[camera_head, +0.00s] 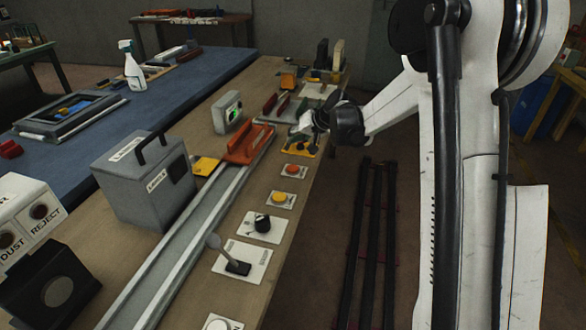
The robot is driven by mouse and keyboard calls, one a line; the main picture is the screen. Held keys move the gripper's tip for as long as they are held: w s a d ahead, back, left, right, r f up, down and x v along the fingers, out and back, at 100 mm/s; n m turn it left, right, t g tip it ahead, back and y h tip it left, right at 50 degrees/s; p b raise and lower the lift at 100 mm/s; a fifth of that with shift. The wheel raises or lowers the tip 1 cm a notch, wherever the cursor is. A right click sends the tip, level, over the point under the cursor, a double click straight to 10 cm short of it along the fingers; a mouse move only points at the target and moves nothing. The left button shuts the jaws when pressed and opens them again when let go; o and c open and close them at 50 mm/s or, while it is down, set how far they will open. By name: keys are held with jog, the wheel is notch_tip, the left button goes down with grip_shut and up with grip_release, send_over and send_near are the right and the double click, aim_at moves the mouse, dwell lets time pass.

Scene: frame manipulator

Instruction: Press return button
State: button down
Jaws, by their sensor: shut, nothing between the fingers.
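Several controls sit in a row along the bench's right edge, and their small labels are too small to read, so I cannot tell which is the return button. They include an orange-red button (292,170), a yellow-orange button (279,197) and, at the bottom edge, a white round button (217,325). My gripper (300,134) is shut and empty. It is at or above a yellow panel (300,150) with dark parts, beyond the orange-red button. My gripper partly hides that panel, and I cannot tell whether the fingertips touch it.
A black knob (262,222) and an upright lever (238,265) stand nearer on the same row. A metal rail with an orange-red carriage (246,146) runs beside them. A grey box (146,178) and a box with a green light (228,112) stand further left.

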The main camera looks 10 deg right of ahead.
aim_at(293, 168)
jog(key=shift+f+b, duration=2.5)
jog(key=shift+f, duration=1.85)
jog(key=shift+f, duration=0.15)
jog(key=shift+f+b, duration=0.3)
jog(key=shift+b, duration=0.15)
jog(key=shift+f+b, duration=0.35)
jog(key=shift+f, duration=0.05)
jog(key=shift+r, duration=0.1)
jog(key=shift+r+p, duration=0.35)
jog(key=shift+r, duration=0.45)
jog(key=shift+r+p, duration=1.25)
jog(key=shift+r, duration=1.2)
